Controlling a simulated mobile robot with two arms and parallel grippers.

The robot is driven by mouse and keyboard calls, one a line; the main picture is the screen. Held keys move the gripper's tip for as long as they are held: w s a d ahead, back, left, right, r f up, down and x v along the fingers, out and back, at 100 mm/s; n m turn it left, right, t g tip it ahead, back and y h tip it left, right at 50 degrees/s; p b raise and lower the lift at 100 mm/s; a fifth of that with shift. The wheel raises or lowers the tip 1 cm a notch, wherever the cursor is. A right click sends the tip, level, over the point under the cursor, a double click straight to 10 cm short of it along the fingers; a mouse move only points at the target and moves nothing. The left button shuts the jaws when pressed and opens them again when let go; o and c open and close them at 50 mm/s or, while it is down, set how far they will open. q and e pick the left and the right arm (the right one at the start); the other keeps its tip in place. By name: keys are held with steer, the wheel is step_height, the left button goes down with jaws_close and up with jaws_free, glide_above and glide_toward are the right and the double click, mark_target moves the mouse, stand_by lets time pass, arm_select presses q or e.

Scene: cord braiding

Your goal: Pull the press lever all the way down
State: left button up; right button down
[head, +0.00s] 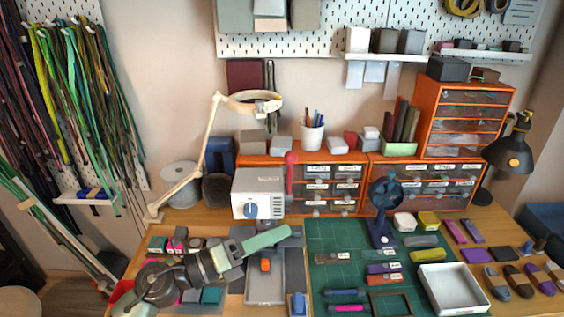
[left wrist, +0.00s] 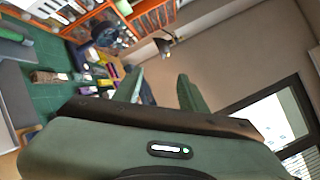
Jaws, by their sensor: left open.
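The press (head: 258,194) is a white box with a blue knob on its front, standing at the back of the table in the head view. Its red lever (head: 290,172) stands upright at the box's right side, with a round knob on top. My left gripper (head: 272,238) is in front of and below the press, apart from the lever. Its green fingers point right in the head view. In the left wrist view the two fingers of my left gripper (left wrist: 161,90) stand apart with nothing between them. The lever cannot be made out there. My right gripper is out of view.
Orange drawer units (head: 330,184) stand right behind the press. A white lamp arm (head: 205,145) rises to its left. A small blue fan (head: 382,210) stands to the right on a green cutting mat (head: 330,235). A white tray (head: 455,308) lies at front right.

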arm_select(q)
steer(key=w+a+f+n+t+y, duration=0.2)
steer(key=a+n+t+y, duration=0.4)
steer(key=n, duration=0.5)
steer(key=w+a+f+n+t+y, duration=0.1)
steer(key=w+a+n+t+y, duration=0.1)
steer(key=a+n+t+y, duration=0.6)
steer(key=s+a+f+n+g+y, duration=0.2)
steer(key=s+a+f+n+g, duration=0.15)
steer(key=f+n, duration=0.3)
steer(key=s+a+f+n+g+y, duration=0.25)
steer(key=f+n+g, duration=0.2)
steer(key=f, duration=0.35)
steer(key=s+a+f+n+g, duration=0.1)
steer(key=s+f+n+g, duration=0.15)
steer(key=s+f, duration=0.5)
steer(key=s+a+f+n+g, duration=0.1)
steer(key=s+f+g, duration=0.25)
steer(key=f, duration=0.65)
steer(key=s+a+f+n+g, duration=0.1)
steer(key=s+f+n+g, duration=0.1)
steer(key=s+f, duration=0.55)
steer(key=s+a+f+g+h, duration=0.1)
steer(key=s+f+g, duration=0.3)
steer(key=s+f, duration=1.9)
steer(key=shift+s+a+f+n, duration=0.35)
steer(key=shift+s+a+f, duration=0.1)
steer(key=shift+a, duration=0.1)
